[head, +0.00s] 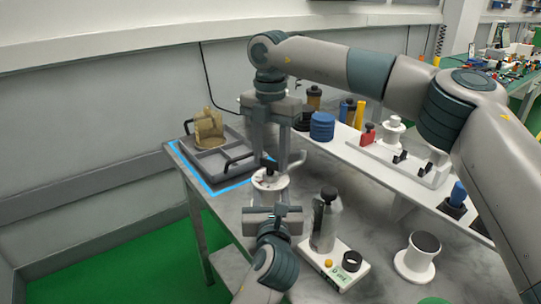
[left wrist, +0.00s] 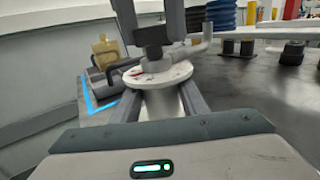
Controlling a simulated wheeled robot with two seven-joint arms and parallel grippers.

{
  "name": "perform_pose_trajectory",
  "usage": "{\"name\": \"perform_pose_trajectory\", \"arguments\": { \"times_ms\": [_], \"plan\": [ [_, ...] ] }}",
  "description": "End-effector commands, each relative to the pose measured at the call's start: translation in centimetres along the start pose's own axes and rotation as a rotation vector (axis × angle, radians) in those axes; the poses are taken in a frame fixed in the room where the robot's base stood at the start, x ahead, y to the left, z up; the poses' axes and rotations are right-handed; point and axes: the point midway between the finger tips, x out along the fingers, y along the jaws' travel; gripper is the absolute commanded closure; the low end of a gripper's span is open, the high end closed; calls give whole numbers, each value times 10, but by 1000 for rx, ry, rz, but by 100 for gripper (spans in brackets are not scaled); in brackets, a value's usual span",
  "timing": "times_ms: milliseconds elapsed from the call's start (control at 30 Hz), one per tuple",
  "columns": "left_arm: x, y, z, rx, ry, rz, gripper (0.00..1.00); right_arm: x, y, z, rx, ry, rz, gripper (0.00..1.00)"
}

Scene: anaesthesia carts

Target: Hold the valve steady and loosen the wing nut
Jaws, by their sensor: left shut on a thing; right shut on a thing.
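The valve (head: 270,182) stands near the left table edge, with a round white top plate and a pale body. The plate also shows in the left wrist view (left wrist: 158,75). My left gripper (head: 268,200) comes from the near side and is shut on the valve body (left wrist: 161,104), below the plate. My right gripper (head: 270,160) points down from above, its fingers around the dark wing nut (head: 267,163) on top of the valve. The wing nut is partly hidden by these fingers. A light lever sticks out from the valve towards the right.
A grey tray (head: 222,156) with a tan object (head: 208,130) lies behind, inside blue tape. A device with a clear bottle (head: 325,226) stands close on the right; a white spool (head: 417,257) is farther right. A raised shelf with blue discs (head: 322,126) runs behind.

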Motion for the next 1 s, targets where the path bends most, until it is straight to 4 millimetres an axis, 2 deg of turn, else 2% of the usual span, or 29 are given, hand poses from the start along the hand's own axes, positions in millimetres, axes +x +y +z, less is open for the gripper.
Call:
{"name": "perform_pose_trajectory", "arguments": {
  "times_ms": [1000],
  "plan": [
    [0,-1,0,0,0,-1,99,0,0,1,-965,-3,2,79]
  ]
}}
